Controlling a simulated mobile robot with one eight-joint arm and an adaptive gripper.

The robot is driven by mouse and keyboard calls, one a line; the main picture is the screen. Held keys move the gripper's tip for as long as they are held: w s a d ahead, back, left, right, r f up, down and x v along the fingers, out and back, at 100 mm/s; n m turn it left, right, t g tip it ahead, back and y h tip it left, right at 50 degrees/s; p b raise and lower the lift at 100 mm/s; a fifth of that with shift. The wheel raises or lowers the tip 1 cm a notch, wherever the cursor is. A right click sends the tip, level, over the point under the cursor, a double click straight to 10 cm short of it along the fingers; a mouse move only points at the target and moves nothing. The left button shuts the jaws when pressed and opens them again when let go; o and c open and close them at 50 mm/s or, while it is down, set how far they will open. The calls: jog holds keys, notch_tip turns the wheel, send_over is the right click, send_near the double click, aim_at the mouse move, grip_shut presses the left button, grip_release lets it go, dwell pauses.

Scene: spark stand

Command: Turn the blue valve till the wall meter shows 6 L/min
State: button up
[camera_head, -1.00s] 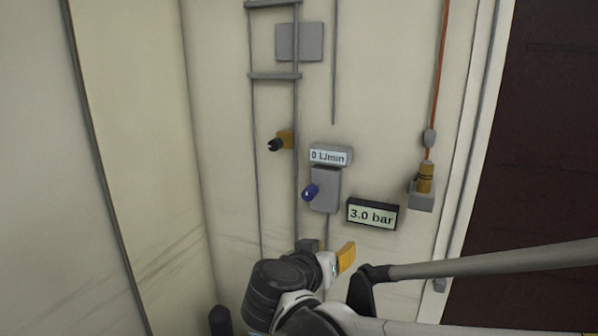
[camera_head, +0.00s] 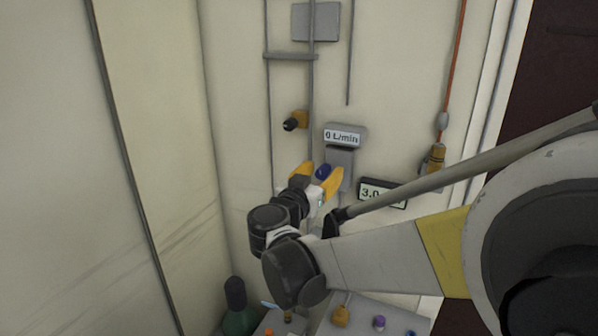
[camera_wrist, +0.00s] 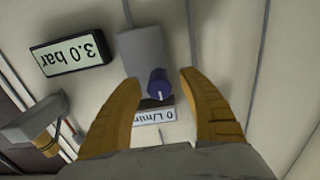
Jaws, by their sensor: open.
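The blue valve (camera_head: 323,171) is a small knob on a grey box (camera_head: 342,157) on the wall. In the wrist view, which shows the wall upside down, the valve (camera_wrist: 158,86) has a pale mark. My gripper (camera_head: 321,174) has yellow fingers and is open. Its tips stand to either side of the valve in the wrist view (camera_wrist: 160,82), with gaps on both sides; I cannot tell how deep they reach. The wall meter (camera_head: 344,136) reads 0 L/min, and its label also shows in the wrist view (camera_wrist: 155,117), partly hidden by a finger.
A pressure display (camera_wrist: 71,53) reads 3.0 bar beside the valve box; my arm partly covers it in the head view. A yellow fitting with a black knob (camera_head: 295,121) is to the left. Bottles and small items stand below.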

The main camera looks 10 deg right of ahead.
jog(key=shift+w+d, duration=0.15)
jog(key=shift+w, duration=0.05)
grip_shut()
jog(key=shift+n, duration=0.3)
